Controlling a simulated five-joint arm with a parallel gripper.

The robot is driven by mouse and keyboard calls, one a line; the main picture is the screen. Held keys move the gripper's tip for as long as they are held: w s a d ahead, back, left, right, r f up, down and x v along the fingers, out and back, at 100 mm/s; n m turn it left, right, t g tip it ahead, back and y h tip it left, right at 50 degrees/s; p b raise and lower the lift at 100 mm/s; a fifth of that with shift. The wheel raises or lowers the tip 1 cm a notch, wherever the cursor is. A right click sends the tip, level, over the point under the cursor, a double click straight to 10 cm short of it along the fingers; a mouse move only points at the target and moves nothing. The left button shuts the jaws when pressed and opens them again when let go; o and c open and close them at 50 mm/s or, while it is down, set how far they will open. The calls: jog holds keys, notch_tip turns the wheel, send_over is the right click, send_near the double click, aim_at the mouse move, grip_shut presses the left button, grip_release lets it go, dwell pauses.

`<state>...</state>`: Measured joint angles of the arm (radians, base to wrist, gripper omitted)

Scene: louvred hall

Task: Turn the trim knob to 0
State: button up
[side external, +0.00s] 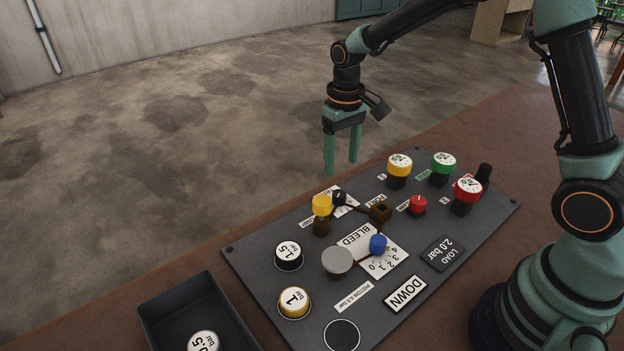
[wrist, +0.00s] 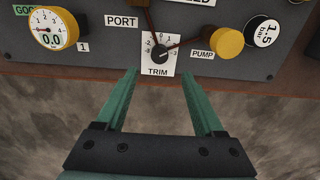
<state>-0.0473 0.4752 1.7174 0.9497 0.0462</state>
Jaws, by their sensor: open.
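The trim knob is a small dark knob (wrist: 162,52) on a white dial card (wrist: 158,68) marked TRIM, with numbers fanned around it, including 0 at its far side. Its pointer is too small to read surely. In the side view the black knob (side external: 339,198) stands near the panel's far edge, close to the yellow pump knob (side external: 322,204). My gripper (side external: 342,165) is open, empty and pointing down, above and apart from the knob. In the wrist view the two green fingers (wrist: 161,75) lie either side of the dial card's near end.
The grey panel (side external: 245,250) also carries several gauges, a brown port block (side external: 381,211), a red knob (side external: 418,206) and a blue knob (side external: 378,244). Dark red lines run beside the trim dial. A dark tray (side external: 165,309) stands at front left. The floor beyond is clear.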

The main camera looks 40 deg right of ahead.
aim_at(340, 193)
jog(key=shift+f, duration=4.9)
grip_shut()
jog(key=shift+d, duration=0.1)
